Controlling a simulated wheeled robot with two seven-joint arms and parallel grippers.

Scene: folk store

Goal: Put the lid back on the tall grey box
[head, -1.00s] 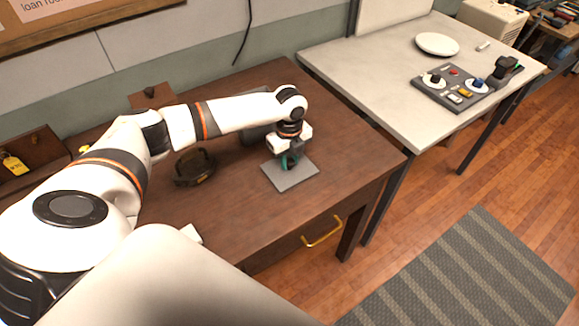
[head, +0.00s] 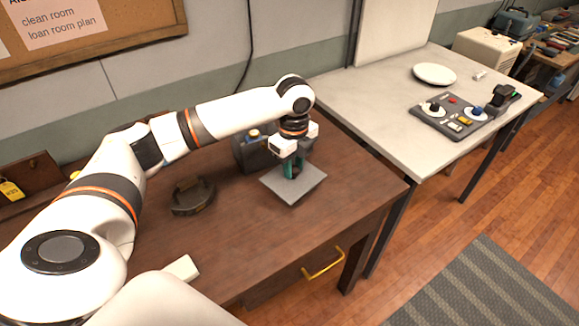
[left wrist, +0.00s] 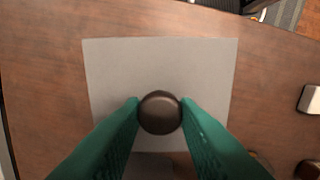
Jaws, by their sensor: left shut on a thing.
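The lid (head: 297,190) is a flat grey square plate with a round dark knob. My left gripper (head: 292,170) is shut on that knob, and the lid hangs roughly level above the brown desk. In the left wrist view the green fingers close on both sides of the knob (left wrist: 160,113), with the grey plate (left wrist: 160,65) below. My right gripper is not in view.
A dark round object (head: 192,196) sits on the desk (head: 240,235) left of the lid. A white block (head: 181,268) lies near the front edge. A pale table (head: 380,95) with a control panel (head: 460,118) and plate (head: 434,74) stands to the right.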

